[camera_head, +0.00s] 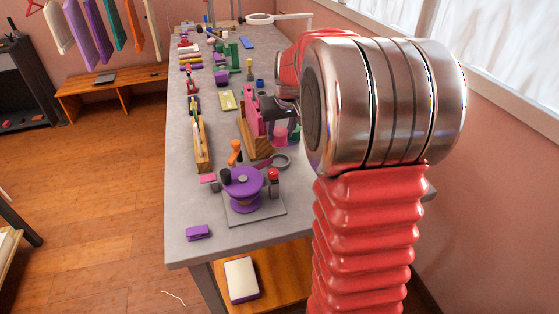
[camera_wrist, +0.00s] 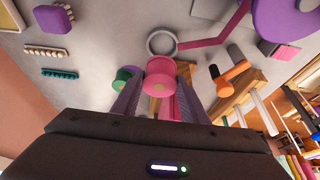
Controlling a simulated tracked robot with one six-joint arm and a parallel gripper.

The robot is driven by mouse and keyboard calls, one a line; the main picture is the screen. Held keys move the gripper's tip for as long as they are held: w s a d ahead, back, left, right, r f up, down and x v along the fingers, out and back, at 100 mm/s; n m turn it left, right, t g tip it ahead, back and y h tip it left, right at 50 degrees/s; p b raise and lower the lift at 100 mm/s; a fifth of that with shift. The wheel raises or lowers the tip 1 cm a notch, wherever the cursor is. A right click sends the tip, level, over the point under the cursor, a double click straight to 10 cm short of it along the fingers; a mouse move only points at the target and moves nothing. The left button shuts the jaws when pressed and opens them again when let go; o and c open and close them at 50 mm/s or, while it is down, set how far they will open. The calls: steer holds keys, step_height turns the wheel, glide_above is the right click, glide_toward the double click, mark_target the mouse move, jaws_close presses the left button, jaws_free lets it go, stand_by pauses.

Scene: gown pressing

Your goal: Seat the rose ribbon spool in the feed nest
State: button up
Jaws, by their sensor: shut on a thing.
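The rose ribbon spool (camera_wrist: 160,72) is pink and sits between the two fingers of my gripper (camera_wrist: 158,92) in the wrist view. My gripper is shut on it. In the head view the spool (camera_head: 280,136) shows below my dark gripper (camera_head: 281,121), near the right side of the bench. A grey ring (camera_wrist: 161,42), which looks like the feed nest, lies on the bench just beyond the spool in the wrist view. In the head view the ring (camera_head: 281,161) is nearer the camera than the spool. The spool appears apart from the ring; its exact height is unclear.
A purple round press (camera_head: 243,185) on a grey plate stands at the near end, with a red-topped post (camera_head: 273,178) beside it. An orange piece (camera_head: 235,152) and wooden racks (camera_head: 203,148) stand left. A green spool (camera_wrist: 125,80) is close to my finger.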

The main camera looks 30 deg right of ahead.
mark_target(280, 146)
steer(key=shift+f, duration=0.1)
steer(key=shift+f, duration=2.7)
steer(key=shift+f, duration=1.2)
steer(key=o, duration=1.2)
steer(key=shift+c, duration=0.2)
steer(key=v, duration=1.3)
steer(key=shift+s+r, duration=0.2)
steer(key=shift+r, duration=0.1)
